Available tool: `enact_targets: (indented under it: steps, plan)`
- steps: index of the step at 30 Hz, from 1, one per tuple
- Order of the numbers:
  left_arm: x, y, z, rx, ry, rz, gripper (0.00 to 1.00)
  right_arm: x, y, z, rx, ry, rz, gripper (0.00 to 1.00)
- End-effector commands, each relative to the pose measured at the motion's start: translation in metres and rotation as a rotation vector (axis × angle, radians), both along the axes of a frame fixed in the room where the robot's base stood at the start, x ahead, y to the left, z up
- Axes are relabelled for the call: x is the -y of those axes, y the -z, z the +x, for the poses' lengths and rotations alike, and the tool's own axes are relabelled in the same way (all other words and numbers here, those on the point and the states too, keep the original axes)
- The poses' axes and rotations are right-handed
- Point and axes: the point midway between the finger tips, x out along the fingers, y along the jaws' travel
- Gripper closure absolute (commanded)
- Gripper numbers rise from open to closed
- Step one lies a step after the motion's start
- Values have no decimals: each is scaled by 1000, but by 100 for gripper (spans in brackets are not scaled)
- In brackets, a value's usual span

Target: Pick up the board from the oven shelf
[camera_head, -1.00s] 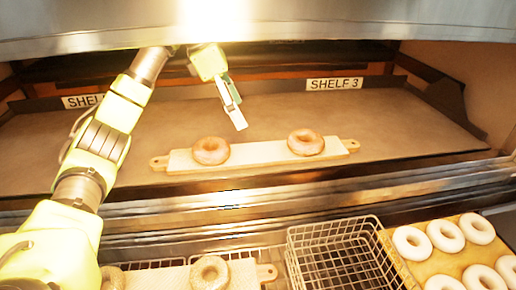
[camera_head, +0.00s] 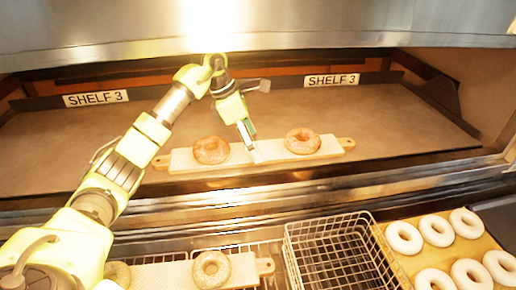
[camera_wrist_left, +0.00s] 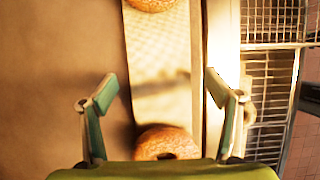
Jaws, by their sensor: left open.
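The board (camera_head: 183,160), pale wood with a small handle at each end, lies on the oven shelf near its front edge. Two brown bagels, a left one (camera_head: 211,150) and a right one (camera_head: 302,141), rest on it. My left gripper (camera_head: 250,148) is open and empty over the board's middle, between the bagels. In the left wrist view, the open fingers (camera_wrist_left: 160,84) appear on either side of the board (camera_wrist_left: 160,70). I cannot tell whether they touch it. My right gripper is not in view.
The oven shelf (camera_head: 400,120) is clear around the board. Below the opening are a wire basket (camera_head: 335,255), another board (camera_head: 165,275) with bagels, and a tray (camera_head: 400,262) of pale bagels. The oven's metal hood (camera_head: 380,25) overhangs the top.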

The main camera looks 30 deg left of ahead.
Motion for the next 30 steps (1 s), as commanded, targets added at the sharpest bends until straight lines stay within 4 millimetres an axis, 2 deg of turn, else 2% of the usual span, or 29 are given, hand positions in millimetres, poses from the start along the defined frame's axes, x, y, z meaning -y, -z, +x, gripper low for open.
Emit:
enact_targets:
  steps: [1,4,12,14,18,19,30]
  plan:
    - [3,5,1,-5,3,-2,18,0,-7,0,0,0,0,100]
    - [5,14,3,-3,1,-1,18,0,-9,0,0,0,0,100]
    - [6,18,5,0,0,0,18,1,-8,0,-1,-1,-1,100]
    - [6,18,4,0,0,0,31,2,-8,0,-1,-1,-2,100]
    - [6,18,4,0,1,0,67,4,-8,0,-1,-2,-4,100]
    - [6,18,4,0,1,0,72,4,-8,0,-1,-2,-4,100]
    - [6,15,5,4,1,-2,72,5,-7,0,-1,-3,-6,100]
